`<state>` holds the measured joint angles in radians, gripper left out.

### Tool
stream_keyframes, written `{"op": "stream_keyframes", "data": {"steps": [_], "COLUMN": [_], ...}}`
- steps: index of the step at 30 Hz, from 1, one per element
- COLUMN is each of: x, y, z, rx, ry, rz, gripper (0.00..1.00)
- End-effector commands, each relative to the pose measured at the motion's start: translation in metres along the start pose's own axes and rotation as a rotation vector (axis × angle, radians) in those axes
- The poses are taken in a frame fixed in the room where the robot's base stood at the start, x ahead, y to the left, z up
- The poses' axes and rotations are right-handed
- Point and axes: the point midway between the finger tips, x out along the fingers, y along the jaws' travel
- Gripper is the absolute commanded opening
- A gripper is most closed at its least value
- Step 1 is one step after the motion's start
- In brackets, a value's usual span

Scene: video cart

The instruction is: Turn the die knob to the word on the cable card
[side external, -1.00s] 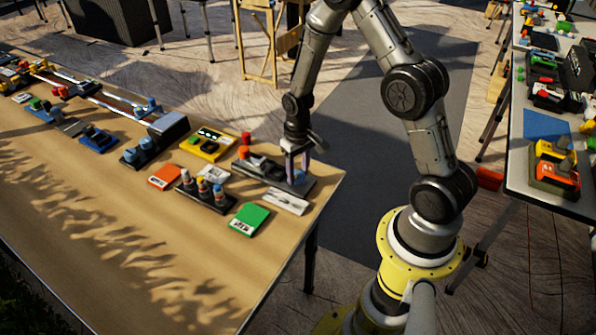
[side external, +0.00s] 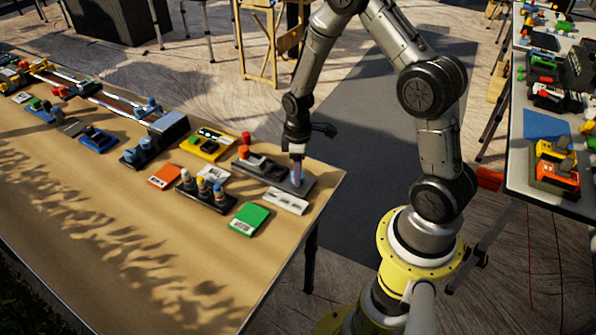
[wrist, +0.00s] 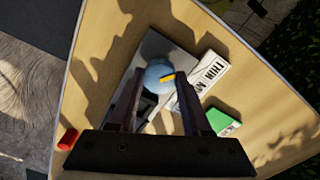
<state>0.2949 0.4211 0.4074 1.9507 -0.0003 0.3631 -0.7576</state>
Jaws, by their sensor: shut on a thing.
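My gripper (side external: 297,168) points down over the right end of a dark device plate (side external: 270,171) near the table's right corner. In the wrist view my gripper (wrist: 159,84) has its fingers on either side of a round blue knob (wrist: 157,70) and is shut on it. The knob has a yellow pointer mark, angled toward the right finger. The knob is mostly hidden by the fingers in the side view. A white card (side external: 286,201) lies in front of the plate. In the wrist view the card (wrist: 208,78) has dark print, not fully readable.
A green box (side external: 250,217), a dark block with several coloured pegs (side external: 205,192) and an orange box (side external: 164,177) stand nearby on the wooden table (side external: 120,230). The front of the table is clear.

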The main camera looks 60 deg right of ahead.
Motion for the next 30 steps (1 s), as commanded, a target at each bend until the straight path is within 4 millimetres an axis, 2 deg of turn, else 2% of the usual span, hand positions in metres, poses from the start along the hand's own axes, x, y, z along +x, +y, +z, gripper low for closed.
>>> {"op": "stream_keyframes", "data": {"steps": [10,26,27,30], "x": [-0.0016,-0.0019,-0.0019,-0.0015], "y": [0.0005,0.0007,0.0007,0.0006], "z": [-0.0011,-0.0016,-0.0015,-0.0013], "rx": [-0.132,-0.154,-0.154,-0.153], "ry": [0.003,0.003,0.003,0.003], "rz": [0.003,0.004,0.004,0.003], "gripper": [0.0,0.0,0.56,0.74]}}
